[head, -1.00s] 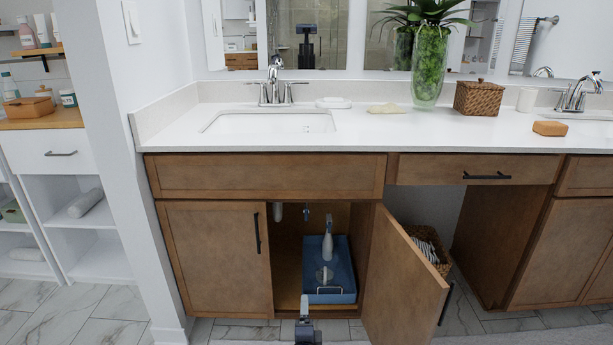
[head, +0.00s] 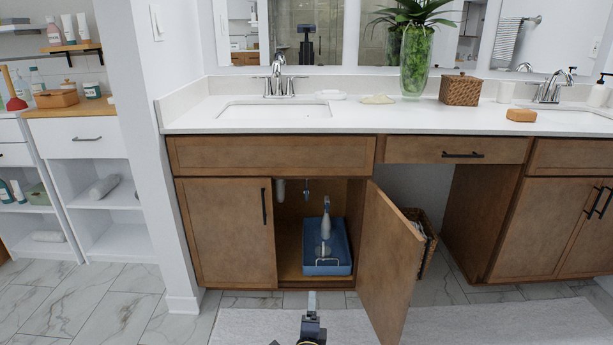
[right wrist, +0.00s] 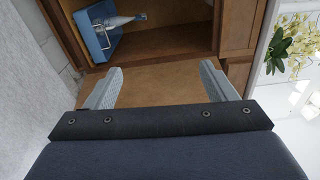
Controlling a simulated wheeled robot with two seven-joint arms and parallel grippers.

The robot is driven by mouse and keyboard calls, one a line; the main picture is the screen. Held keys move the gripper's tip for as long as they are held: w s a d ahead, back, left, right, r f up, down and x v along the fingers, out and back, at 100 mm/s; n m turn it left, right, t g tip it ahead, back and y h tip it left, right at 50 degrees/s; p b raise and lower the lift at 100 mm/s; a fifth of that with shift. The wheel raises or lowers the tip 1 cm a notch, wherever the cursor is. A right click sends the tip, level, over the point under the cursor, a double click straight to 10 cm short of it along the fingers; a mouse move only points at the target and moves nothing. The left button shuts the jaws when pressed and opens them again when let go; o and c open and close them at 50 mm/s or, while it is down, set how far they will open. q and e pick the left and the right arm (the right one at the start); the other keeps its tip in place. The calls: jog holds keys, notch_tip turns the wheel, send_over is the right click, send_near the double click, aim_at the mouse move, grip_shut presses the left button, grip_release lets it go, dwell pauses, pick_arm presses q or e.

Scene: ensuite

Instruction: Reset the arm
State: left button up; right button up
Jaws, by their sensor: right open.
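My right gripper (head: 312,300) is at the bottom centre of the head view, in front of the open sink cabinet and apart from it. In the right wrist view its two fingers (right wrist: 158,85) are spread with nothing between them. The open cabinet door (head: 388,262) stands to the right of the gripper in the head view. Inside the cabinet, a blue tray (head: 340,262) holds a pale spray bottle (head: 326,222); the tray also shows in the right wrist view (right wrist: 93,38). My left gripper is not in view.
The white counter (head: 250,122) carries a sink, a plant vase (head: 415,62), a woven box (head: 460,90) and soap. A white wall end (head: 170,200) stands left of the cabinet, with shelves beyond. A pale rug (head: 260,326) lies on the open floor in front.

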jog(key=s+d+r+m+g+h, duration=0.2)
jog(key=d+r+m+g+h, duration=0.1)
jog(key=d+m, duration=0.4)
jog(key=s+d+r+m+g+h, duration=0.2)
jog(key=d+r+m+g+h, duration=0.15)
jog(key=d+m, duration=0.4)
jog(key=s+d+r+m+g+h, duration=0.2)
jog(key=d+m+h, duration=0.2)
jog(key=d+m, duration=0.35)
jog(key=s+d+r+m+g+y, duration=0.25)
jog(key=s+d+m+g, duration=0.45)
jog(key=s+m, duration=0.35)
jog(key=s+a+r+m+t+y, duration=0.1)
jog(key=s+a+r+m+y, duration=0.25)
jog(key=s+m, duration=0.4)
jog(key=s+a+r+m+t+y, duration=0.1)
jog(key=s+a+r+m+y, duration=0.3)
jog(key=s+m, duration=0.35)
jog(key=s+a+r+m+t+y, duration=0.15)
jog(key=s+r+m+y, duration=0.25)
jog(key=s+m+y, duration=0.4)
notch_tip(320, 180, up, 30)
jog(key=n+h+p, duration=0.1)
jog(key=h+p, duration=0.1)
jog(key=p, duration=2.7)
jog(key=shift+s+a+f, duration=0.25)
jog(key=shift+s+a, duration=0.05)
jog(key=shift+s, duration=0.1)
